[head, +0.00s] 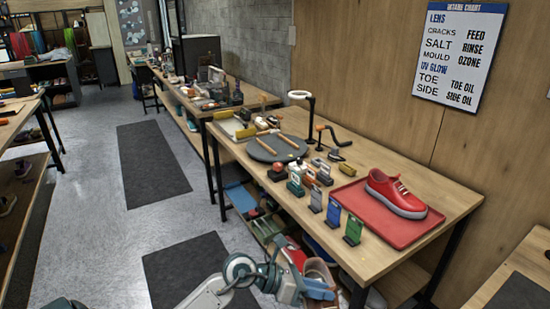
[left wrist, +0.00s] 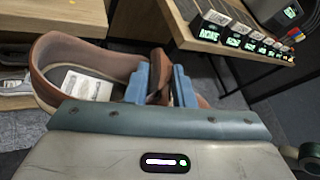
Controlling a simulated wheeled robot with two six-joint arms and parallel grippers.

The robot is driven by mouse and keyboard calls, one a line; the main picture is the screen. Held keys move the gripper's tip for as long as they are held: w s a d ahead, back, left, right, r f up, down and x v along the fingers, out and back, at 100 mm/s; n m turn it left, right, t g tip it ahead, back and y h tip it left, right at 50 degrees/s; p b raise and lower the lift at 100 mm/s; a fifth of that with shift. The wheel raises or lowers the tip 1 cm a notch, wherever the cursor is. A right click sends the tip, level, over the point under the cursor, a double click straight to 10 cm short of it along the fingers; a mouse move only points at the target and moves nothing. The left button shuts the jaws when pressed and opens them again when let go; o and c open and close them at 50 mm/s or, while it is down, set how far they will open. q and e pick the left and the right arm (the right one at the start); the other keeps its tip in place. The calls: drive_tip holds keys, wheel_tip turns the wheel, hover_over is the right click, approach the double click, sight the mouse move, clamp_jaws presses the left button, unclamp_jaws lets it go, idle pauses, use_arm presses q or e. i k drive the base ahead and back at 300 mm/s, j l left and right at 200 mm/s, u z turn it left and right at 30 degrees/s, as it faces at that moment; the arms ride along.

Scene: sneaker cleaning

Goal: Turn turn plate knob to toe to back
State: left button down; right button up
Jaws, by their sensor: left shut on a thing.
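A round dark grey plate (head: 277,147) lies on the long wooden table in the head view, with two wooden bars on top. I cannot make out for certain which part is its knob. A red sneaker (head: 396,192) with a pale sole sits on a red tray (head: 350,198). My left gripper (head: 320,290) is low in front of the table, well away from the plate. Its blue fingers (left wrist: 160,85) are closed on part of a brown shoe (left wrist: 95,62), which also shows in the head view (head: 320,271). My right gripper is not in view.
The table (head: 420,245) also holds a ring lamp (head: 302,96), a black crank (head: 343,137) and upright coloured cards (head: 353,230). Shoes and boxes fill the shelf below. The floor at left has dark mats (head: 150,163) and free room.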

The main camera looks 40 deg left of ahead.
sight(277, 146)
drive_tip(key=i+j, duration=0.1)
drive_tip(key=j, duration=0.25)
drive_tip(key=i+j, duration=0.15)
drive_tip(key=j, duration=0.2)
drive_tip(key=i+j, duration=0.1)
drive_tip(key=j, duration=0.25)
drive_tip(key=i+j, duration=0.15)
drive_tip(key=j, duration=0.2)
drive_tip(key=i+j, duration=0.1)
drive_tip(key=j, duration=0.25)
drive_tip(key=i+j, duration=0.1)
drive_tip(key=j, duration=0.25)
